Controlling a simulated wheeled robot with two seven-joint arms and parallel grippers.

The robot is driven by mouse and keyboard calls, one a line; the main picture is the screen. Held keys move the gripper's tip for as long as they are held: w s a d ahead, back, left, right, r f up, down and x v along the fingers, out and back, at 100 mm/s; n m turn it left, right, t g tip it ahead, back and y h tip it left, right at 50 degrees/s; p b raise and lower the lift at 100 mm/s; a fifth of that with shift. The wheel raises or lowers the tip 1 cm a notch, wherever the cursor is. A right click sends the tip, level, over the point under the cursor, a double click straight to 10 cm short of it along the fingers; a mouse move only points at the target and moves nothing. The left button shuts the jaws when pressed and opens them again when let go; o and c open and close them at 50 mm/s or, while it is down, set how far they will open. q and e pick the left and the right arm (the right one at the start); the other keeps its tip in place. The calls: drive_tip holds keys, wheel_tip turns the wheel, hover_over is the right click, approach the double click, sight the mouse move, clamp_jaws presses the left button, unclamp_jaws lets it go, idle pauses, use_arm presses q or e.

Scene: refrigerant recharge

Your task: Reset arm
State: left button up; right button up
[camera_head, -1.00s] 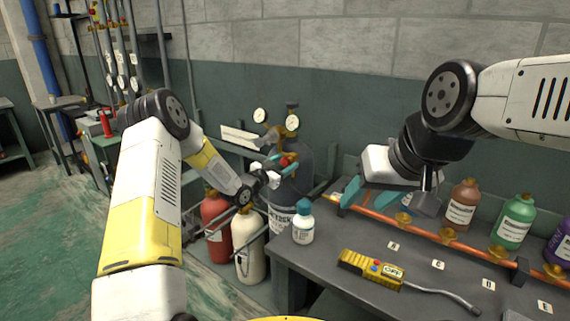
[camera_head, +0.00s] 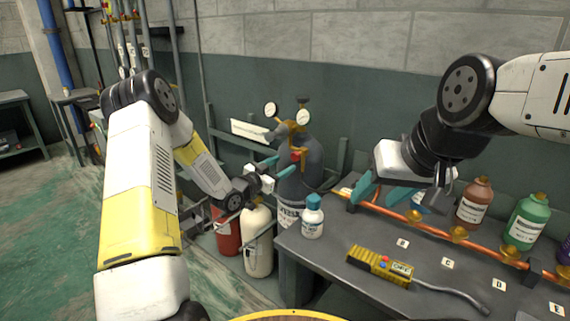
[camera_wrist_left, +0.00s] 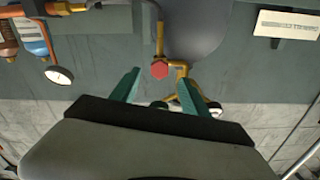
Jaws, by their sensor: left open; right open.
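My left gripper (camera_head: 281,167) is open, its teal fingers spread in front of the dark gas cylinder (camera_head: 314,178). In the left wrist view the fingers (camera_wrist_left: 157,88) show apart, with a red valve knob (camera_wrist_left: 159,69) between and beyond them. The knob also shows in the head view (camera_head: 296,156), beside the left fingers; I cannot tell whether they touch it. My right gripper (camera_head: 383,198) is open and empty above the back of the bench, near the copper pipe (camera_head: 440,230).
The dark bench (camera_head: 340,275) holds a yellow leak detector (camera_head: 380,265), a white bottle with blue cap (camera_head: 312,218), lettered cards and coloured bottles (camera_head: 525,222). A red cylinder (camera_head: 228,236) and a cream cylinder (camera_head: 258,243) stand left of the bench. Open floor lies at the left.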

use_arm(q)
drive_tip(key=s+a+r+n+g+y, duration=0.2)
drive_tip(key=s+a+r+y, duration=0.3)
drive_tip(key=s+r, duration=0.25)
drive_tip(key=s+a+r+n+g+y, duration=0.25)
drive_tip(key=s+a+r+y, duration=0.2)
drive_tip(key=s+r, duration=0.3)
drive_tip(key=s+r+n+g+h, duration=0.1)
drive_tip(key=s+n+g, duration=0.3)
drive_tip(key=s, duration=2.1)
drive_tip(key=shift+s+d+r, duration=0.25)
drive_tip(key=shift+s+r, duration=0.05)
drive_tip(key=shift+s, duration=0.05)
